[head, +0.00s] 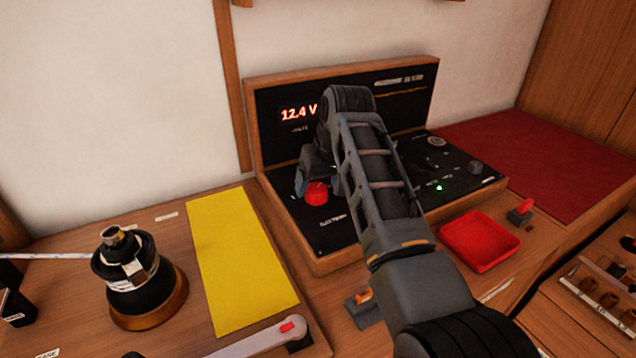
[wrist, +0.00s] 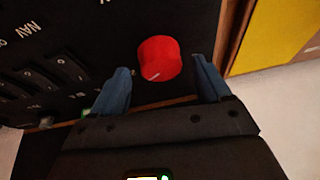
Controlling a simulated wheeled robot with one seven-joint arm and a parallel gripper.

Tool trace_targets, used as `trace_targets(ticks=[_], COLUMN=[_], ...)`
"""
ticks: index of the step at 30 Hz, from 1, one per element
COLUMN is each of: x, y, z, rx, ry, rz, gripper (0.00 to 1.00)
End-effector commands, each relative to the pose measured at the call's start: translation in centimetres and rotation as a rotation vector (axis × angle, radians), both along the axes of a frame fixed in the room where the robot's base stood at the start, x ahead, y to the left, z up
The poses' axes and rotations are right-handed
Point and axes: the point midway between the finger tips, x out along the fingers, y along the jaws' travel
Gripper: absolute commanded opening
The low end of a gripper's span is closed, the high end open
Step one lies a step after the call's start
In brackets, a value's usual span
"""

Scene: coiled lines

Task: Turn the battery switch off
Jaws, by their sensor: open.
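The battery switch is a round red knob (head: 316,193) at the left end of the black panel's lower face in the head view. In the wrist view the red knob (wrist: 160,58) shows a short pale line near its lower edge. My gripper (wrist: 162,85) is open, with one blue finger to each side of the knob's near side. The knob appears just beyond or level with the fingertips; I cannot tell if they touch it. In the head view my arm hides part of the panel.
The wood-framed panel (head: 342,105) stands behind, its display reading 12.4 V. A yellow sheet (head: 240,262) and a black winch (head: 138,275) are at left. A red tray (head: 480,241) and a small red-handled lever (head: 520,212) are at right. Rocker switches (wrist: 45,78) sit beside the knob.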

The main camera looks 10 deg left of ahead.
Motion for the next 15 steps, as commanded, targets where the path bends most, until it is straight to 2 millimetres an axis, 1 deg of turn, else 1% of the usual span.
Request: trace_targets(ticks=[5, 13, 15], x=[0.29, 0.33, 0.33], y=[0.27, 0.3, 0.3], z=[-1.03, -1.11, -1.1], rx=[-0.001, 0.0, 0.0], ry=[0.001, 0.0, 0.0], rz=[0.0, 0.0, 0.0], gripper=[0.77, 0.77, 0.7])
